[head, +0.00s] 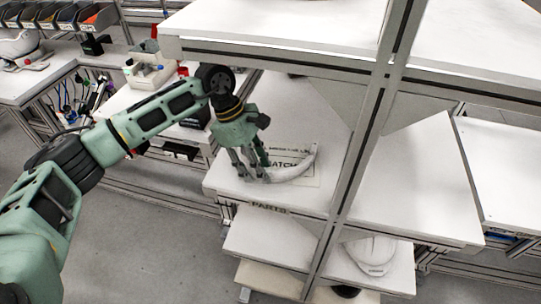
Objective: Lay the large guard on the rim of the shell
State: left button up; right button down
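A pale, curved guard (299,170) lies on a white shelf, over a printed sheet. My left gripper (257,179) points down at the guard's left end, with its fingers at the guard. The fingers hide part of that end, and I cannot tell whether they are closed on it. A white helmet shell (374,257) sits on a lower shelf at the bottom right, partly hidden by the shelf above. Another white shell (18,43) stands on the table at the far left. My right gripper is not in view.
A metal upright (352,180) stands just right of the guard. The printed sheet (310,182) lies under the guard. Bins (85,17) and a cluttered bench are at the upper left. The shelf surface right of the upright is clear.

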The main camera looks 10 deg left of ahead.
pick_arm(q)
grip_shut()
jog(key=shift+r, duration=0.15)
dwell(0.4)
